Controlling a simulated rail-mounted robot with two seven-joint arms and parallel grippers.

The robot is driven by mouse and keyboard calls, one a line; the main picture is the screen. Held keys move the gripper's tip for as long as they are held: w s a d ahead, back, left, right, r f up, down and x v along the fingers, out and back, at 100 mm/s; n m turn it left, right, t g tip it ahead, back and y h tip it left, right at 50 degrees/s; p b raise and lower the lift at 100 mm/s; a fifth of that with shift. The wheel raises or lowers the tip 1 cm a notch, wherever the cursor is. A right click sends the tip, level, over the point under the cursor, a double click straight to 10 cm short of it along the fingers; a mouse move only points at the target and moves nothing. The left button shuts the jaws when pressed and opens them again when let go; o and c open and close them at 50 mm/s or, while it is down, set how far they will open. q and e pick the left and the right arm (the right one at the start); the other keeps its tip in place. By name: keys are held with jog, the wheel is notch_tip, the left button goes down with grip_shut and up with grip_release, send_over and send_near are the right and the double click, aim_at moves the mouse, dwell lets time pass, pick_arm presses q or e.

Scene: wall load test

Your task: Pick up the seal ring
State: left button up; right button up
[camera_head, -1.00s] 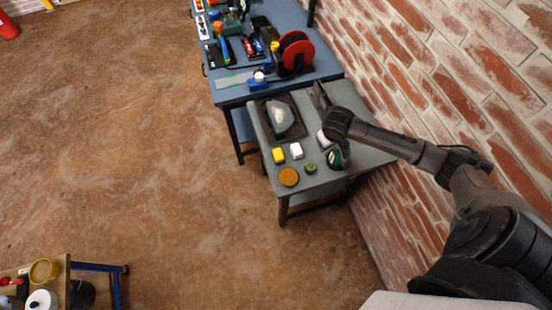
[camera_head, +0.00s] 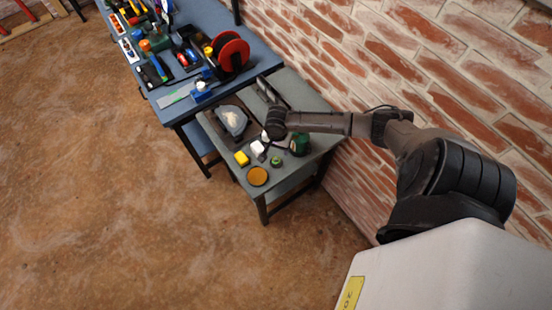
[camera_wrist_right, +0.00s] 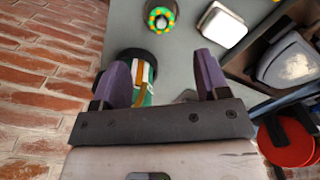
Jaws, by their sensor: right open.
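I cannot tell for sure which item is the seal ring. A flat round orange-brown disc with a dark rim (camera_head: 257,176) lies at the near edge of the grey table. My right gripper (camera_head: 265,155) is above this table, beside the white block (camera_head: 257,147), and is partly hidden by its wrist. In the right wrist view its purple fingers (camera_wrist_right: 162,60) are apart. A green container with a dark cap (camera_wrist_right: 138,75) shows behind the left finger. A small grey piece (camera_wrist_right: 186,97) between the fingers is mostly hidden. My left gripper is not in view.
A yellow block (camera_head: 242,158), a small green round item (camera_head: 276,160) and the green container stand nearby. A dark tray with a grey stone-like piece (camera_head: 232,120) lies behind. A red reel (camera_head: 233,54) stands on the blue bench. The brick wall is close at the right.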

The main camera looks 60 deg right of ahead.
aim_at(276, 159)
notch_tip(276, 159, down, 3)
jog(key=shift+f, duration=0.15)
jog(key=shift+a+f+b, duration=0.15)
jog(key=shift+f+b, duration=0.3)
jog(key=shift+f, duration=2.2)
jog(key=c, duration=1)
jog(key=shift+r, duration=0.1)
